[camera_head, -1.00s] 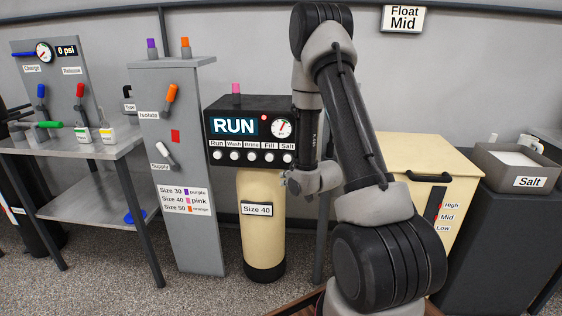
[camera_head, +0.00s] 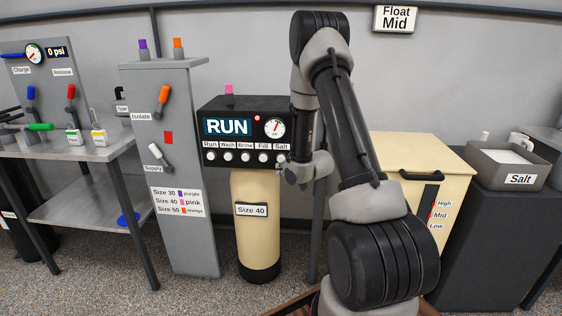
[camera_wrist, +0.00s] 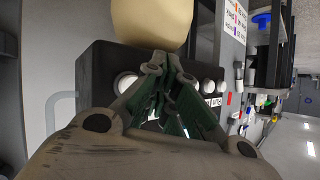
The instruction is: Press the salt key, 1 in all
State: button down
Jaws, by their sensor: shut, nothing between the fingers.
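The salt key (camera_head: 282,157) is the rightmost white round key on the black control box (camera_head: 226,108), under the label "Salt". In the head view my gripper (camera_head: 283,171) is close to it, at the lower right corner of the box. I cannot tell whether they touch. In the wrist view my shut, empty fingers (camera_wrist: 163,62) point at the box's key face. A white key (camera_wrist: 126,83), probably the salt key, shows left of the fingers. Other keys show to the right, and some are partly hidden by the fingers. The display (camera_head: 227,127) reads "RUN".
The Run, Wash, Brine and Fill keys sit in a row left of the salt key. A cream tank (camera_head: 258,235) stands under the box. A grey valve panel (camera_head: 172,220) is left, a cream cabinet (camera_head: 412,150) and salt bin (camera_head: 508,163) right.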

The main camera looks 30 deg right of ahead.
jog(key=shift+w+d, duration=0.65)
jog(key=shift+w, duration=0.2)
jog(key=shift+w, duration=0.1)
dwell(0.8)
jog(key=shift+w+d, duration=0.2)
jog(key=shift+w, duration=0.05)
jog(key=shift+w+d, duration=0.25)
jog(key=shift+w, duration=0.15)
dwell(0.7)
jog(key=shift+w+d+r, duration=0.2)
jog(key=shift+w+r, duration=0.05)
jog(key=shift+w, duration=0.05)
dwell(0.7)
jog(key=shift+s+a, duration=0.1)
jog(key=shift+s+a+f, duration=0.1)
jog(key=shift+s+a, duration=0.35)
jog(key=shift+s, duration=0.3)
jog(key=shift+s+a, duration=0.1)
jog(key=shift+s+a+f, duration=0.1)
jog(key=shift+s+a, duration=0.6)
jog(key=shift+s, duration=0.35)
jog(key=shift+s+a, duration=0.65)
jog(key=shift+s, duration=0.35)
